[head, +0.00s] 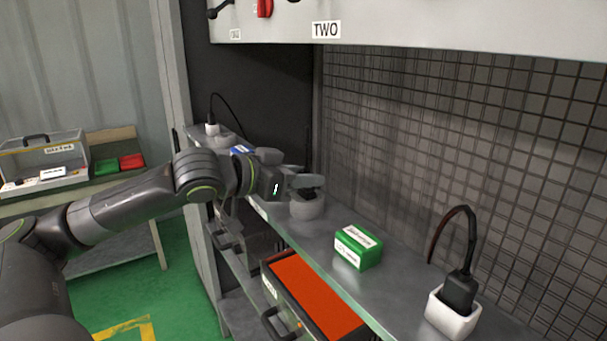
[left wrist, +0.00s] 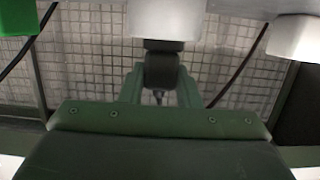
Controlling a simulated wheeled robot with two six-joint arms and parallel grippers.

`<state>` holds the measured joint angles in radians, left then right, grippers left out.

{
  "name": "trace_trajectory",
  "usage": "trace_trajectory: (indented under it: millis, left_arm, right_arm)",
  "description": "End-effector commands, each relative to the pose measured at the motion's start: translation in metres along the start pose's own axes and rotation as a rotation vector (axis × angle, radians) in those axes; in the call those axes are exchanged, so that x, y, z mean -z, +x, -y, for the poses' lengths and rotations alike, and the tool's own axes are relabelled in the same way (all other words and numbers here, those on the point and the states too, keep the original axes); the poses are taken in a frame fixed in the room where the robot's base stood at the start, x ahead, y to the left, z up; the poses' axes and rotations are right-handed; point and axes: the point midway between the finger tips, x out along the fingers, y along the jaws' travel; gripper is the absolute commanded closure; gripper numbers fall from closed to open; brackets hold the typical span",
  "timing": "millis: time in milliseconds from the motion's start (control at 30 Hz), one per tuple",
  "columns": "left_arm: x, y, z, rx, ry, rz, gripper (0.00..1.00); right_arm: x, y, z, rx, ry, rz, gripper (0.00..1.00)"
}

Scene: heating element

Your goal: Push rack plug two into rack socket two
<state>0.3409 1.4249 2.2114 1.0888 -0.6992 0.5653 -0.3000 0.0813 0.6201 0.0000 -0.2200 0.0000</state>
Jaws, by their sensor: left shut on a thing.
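My left gripper (head: 289,176) is over the metal shelf, below the TWO label. It is shut on a dark plug (left wrist: 162,68), which I take to be rack plug two. In the left wrist view the plug sits between the fingers, its end against a white block (left wrist: 166,18), likely rack socket two. In the head view a pale grey socket (head: 306,208) stands directly under the fingers, partly covered by them. Plug and socket appear lined up and touching; I cannot tell how deep the plug sits. My right gripper is out of view.
A green box (head: 357,249) stands on the shelf to the right. Farther right, a white socket (head: 452,317) holds a black plug (head: 459,290). Another white socket (head: 212,129) is at the far left end.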

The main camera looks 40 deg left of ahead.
Motion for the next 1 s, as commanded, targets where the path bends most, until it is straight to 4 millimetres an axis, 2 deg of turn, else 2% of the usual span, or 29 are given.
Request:
trace_trajectory:
  millis: [367,400,567,867,1000]
  left_arm:
    - [-0.0097,0.0025,-0.0001,0.000,0.001,-0.001,0.94]
    - [-0.0088,0.0023,-0.0001,0.000,0.001,-0.001,0.67]
    - [-0.0086,0.0022,-0.0001,0.000,0.001,-0.001,0.46]
    - [-0.0080,0.0021,0.0001,0.000,0.000,0.000,0.45]
    - [-0.0032,0.0014,0.0014,0.000,0.000,0.000,0.45]
  right_arm:
    - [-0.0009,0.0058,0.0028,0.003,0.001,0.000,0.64]
    - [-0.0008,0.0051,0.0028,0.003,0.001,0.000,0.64]
    - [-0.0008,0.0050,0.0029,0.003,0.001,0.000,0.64]
    - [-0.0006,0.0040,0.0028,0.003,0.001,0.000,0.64]
    - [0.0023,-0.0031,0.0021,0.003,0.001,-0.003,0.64]
